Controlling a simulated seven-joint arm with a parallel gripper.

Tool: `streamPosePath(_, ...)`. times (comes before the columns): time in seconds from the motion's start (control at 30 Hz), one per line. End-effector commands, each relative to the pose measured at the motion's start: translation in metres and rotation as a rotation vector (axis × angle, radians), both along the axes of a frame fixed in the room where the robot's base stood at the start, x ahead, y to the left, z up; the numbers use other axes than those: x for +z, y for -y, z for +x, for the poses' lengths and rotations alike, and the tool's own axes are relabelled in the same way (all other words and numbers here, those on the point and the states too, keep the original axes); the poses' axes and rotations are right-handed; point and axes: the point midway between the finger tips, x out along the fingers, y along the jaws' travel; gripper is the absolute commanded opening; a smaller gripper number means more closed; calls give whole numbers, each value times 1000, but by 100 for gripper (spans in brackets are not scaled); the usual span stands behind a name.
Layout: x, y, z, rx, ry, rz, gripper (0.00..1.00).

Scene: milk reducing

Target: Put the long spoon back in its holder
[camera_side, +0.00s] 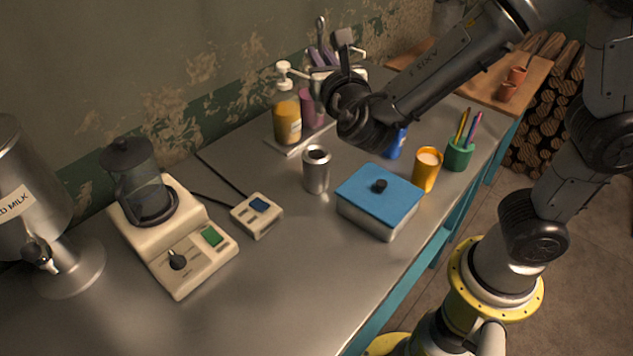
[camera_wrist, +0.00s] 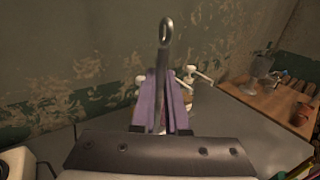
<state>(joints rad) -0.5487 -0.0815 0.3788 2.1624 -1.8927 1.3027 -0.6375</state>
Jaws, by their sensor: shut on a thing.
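The long spoon shows as a thin grey metal handle with a loop at its top (camera_wrist: 166,42) in the wrist view. Its upper end (camera_side: 321,27) also shows in the side view, near the wall at the back of the bench. My gripper (camera_wrist: 160,105), with purple fingers, is shut on the spoon handle, which stands roughly upright. The fingers also show in the side view (camera_side: 321,56). The spoon's lower end is hidden. An open-topped metal cylinder (camera_side: 316,172) stands mid-bench, below and in front of my gripper; I cannot tell whether it is the spoon's holder.
Pump bottles (camera_side: 287,118) stand on a tray behind the cylinder. A blue-lidded box (camera_side: 379,195), an orange cup (camera_side: 426,170) and a green pencil cup (camera_side: 459,154) stand to the right.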

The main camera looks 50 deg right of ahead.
Motion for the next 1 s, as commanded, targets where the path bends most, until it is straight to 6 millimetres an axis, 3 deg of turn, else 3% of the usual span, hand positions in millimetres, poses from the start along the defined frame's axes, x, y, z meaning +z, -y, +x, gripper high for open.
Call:
streamPosePath(0.17,-18,-12,1,24,10,-20,0)
streamPosePath(0.6,-119,-10,1,21,9,-20,0)
streamPosePath(1.0,-163,-10,0,21,11,-17,0)
